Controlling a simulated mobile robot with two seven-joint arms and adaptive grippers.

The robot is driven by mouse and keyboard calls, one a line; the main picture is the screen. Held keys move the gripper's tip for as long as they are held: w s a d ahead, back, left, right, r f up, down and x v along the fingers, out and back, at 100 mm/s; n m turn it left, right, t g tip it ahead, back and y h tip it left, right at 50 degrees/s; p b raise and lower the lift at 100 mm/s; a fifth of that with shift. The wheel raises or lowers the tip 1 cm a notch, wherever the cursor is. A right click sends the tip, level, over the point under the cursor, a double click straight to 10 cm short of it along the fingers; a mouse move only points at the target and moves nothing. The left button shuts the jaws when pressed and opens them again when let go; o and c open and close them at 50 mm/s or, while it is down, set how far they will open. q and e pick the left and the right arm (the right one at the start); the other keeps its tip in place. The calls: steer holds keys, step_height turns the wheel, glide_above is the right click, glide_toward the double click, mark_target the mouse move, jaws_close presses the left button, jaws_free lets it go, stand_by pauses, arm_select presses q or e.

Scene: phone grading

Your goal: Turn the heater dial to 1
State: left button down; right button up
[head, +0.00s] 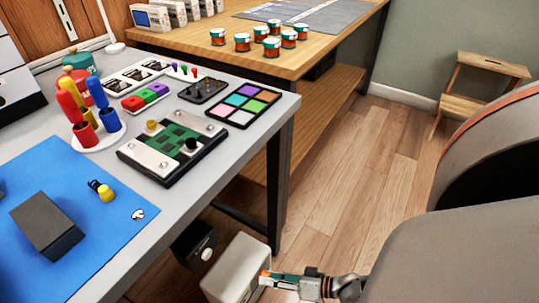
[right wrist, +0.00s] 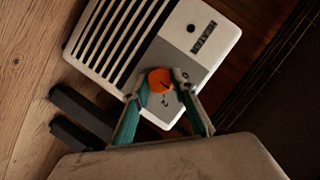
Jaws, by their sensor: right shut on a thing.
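The heater is a white box with a row of black vent slots (right wrist: 112,40) and a grey panel. In the head view the heater (head: 232,270) stands on the floor below the grey table's edge. Its round orange dial (right wrist: 159,78) sits on the grey panel, with a dark mark on it. In the head view the right gripper (head: 272,279) reaches the heater's side. My left gripper is out of view.
A black box with a pale knob (head: 195,245) stands close left of the heater. The grey table (head: 235,155) with phone parts and a blue mat (head: 125,240) is above it. A wooden workbench (head: 325,45) stands behind.

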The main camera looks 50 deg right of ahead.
stand_by(0.4)
steer(key=o, duration=1.1)
steer(key=shift+c, duration=0.2)
steer(key=v, duration=1.2)
